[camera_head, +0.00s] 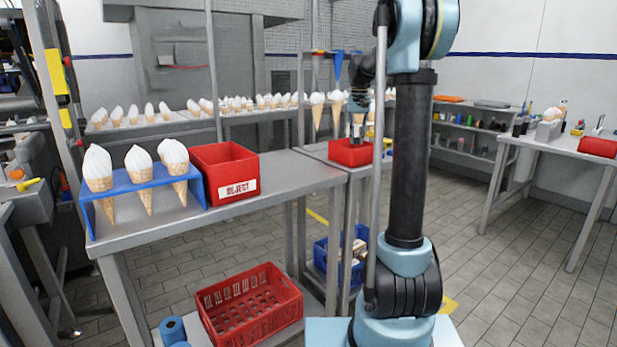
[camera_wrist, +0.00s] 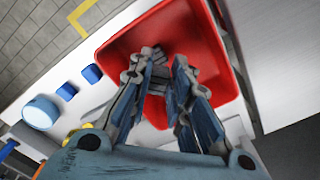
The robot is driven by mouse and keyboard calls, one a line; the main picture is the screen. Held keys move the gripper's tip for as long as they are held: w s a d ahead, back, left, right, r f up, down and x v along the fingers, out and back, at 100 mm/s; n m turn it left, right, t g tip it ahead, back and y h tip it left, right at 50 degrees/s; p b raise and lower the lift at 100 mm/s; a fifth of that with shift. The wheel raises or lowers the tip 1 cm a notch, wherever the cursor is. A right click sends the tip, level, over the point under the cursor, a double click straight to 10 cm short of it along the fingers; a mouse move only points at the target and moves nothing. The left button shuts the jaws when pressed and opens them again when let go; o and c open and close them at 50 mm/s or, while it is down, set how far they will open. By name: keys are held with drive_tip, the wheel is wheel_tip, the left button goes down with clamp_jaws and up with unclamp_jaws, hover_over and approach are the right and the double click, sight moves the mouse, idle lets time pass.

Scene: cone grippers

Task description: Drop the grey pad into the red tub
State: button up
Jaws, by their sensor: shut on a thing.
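The red tub (camera_head: 345,154) stands on the far bench, partly behind my arm. My gripper (camera_head: 357,128) points down just over the tub in the head view. In the wrist view the tub (camera_wrist: 215,40) fills the upper middle, and my gripper's fingers (camera_wrist: 160,68) reach over its opening. The fingers are shut on the grey pad (camera_wrist: 157,80), a small dark grey piece seen between them. The fingers hide much of the pad. I cannot tell how far the pad is above the tub floor.
A red reject bin (camera_head: 225,172) and a blue rack (camera_head: 143,187) of cones stand on the near bench. A red crate (camera_head: 250,306) sits below. More cones hang near my gripper. In the wrist view a blue-and-white cylinder (camera_wrist: 42,112) and small blue blocks (camera_wrist: 92,73) lie beside the tub.

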sight(357, 139)
drive_tip(key=o, duration=0.9)
drive_tip(key=shift+c, duration=0.2)
wheel_tip(357, 139, up, 12)
drive_tip(key=shift+f, duration=0.1)
drive_tip(key=s+f+n+t, duration=0.1)
drive_tip(key=s+f, duration=0.6)
drive_tip(key=s, duration=0.4)
drive_tip(key=s+f, duration=0.7)
drive_tip(key=s, duration=0.5)
drive_tip(key=s+f+n+t, duration=0.1)
drive_tip(key=s+f, duration=0.7)
drive_tip(key=s, duration=0.3)
drive_tip(key=s+f, duration=0.9)
drive_tip(key=f, duration=0.3)
drive_tip(key=shift+s+d, duration=0.15)
drive_tip(key=shift+s, duration=0.1)
